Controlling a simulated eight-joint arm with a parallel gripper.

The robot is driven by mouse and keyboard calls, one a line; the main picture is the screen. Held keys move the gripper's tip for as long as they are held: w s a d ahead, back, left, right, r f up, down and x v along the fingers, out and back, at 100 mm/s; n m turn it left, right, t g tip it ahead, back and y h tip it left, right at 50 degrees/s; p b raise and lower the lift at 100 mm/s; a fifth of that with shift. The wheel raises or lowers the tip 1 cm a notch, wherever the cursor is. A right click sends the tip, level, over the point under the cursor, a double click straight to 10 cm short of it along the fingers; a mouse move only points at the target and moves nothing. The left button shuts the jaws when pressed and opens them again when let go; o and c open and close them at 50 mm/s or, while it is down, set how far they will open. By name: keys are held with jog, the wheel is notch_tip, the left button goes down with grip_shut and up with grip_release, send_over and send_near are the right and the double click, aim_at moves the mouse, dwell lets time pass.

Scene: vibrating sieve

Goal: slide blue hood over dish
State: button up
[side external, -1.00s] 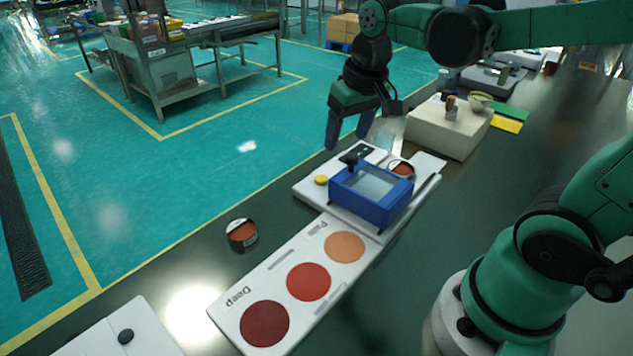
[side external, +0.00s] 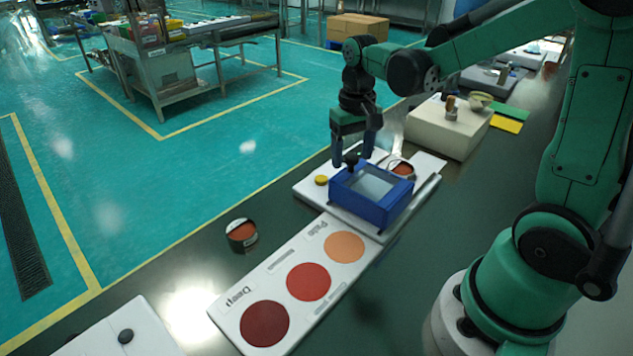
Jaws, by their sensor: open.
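The blue hood (side external: 377,207) is a box-like frame with a pale, see-through top and a dark knob (side external: 351,160) at its far left corner. It sits on the white sieve base (side external: 313,191). A dish (side external: 402,168) with orange-red contents stands just behind the hood, on the right, apart from the hood's main body as far as I can tell. My gripper (side external: 352,161) points down over the knob with its fingers open. The fingertips look to be at about the knob's height, on either side of it; contact cannot be made out.
A yellow button (side external: 321,180) is on the base, left of the hood. A chart (side external: 290,285) with several coloured discs lies in front. Another dish (side external: 241,233) stands left of it. A cream block (side external: 447,128) with small items stands behind right.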

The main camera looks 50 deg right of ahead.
grip_shut()
dwell(1.4)
